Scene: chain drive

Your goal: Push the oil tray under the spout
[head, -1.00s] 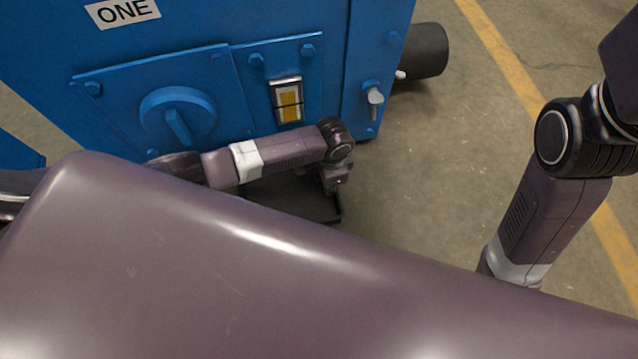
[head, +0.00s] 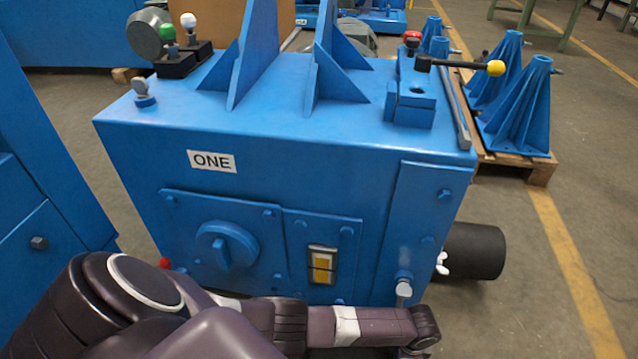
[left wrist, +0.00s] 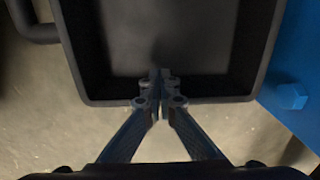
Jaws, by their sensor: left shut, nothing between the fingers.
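The oil tray (left wrist: 90,55) is black with raised walls and fills the upper part of the left wrist view. A dark loop handle (left wrist: 35,35) shows at its left side. My left gripper (left wrist: 160,75) is shut with nothing held. Its fingertips overlap the tray's near rim in the picture; I cannot tell if they touch it. In the head view my left arm crosses low in front of the blue machine (head: 270,170), and its gripper and the tray are hidden. A small silver fitting (head: 403,289), perhaps the spout, sits low on the machine's right front. My right gripper is out of view.
The machine's front has a round knob (head: 226,246) and a yellow sight glass (head: 322,265). A dark cylinder (head: 474,251) sticks out at its right. Blue stands (head: 515,110) sit on a wooden pallet behind. The floor at right is open.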

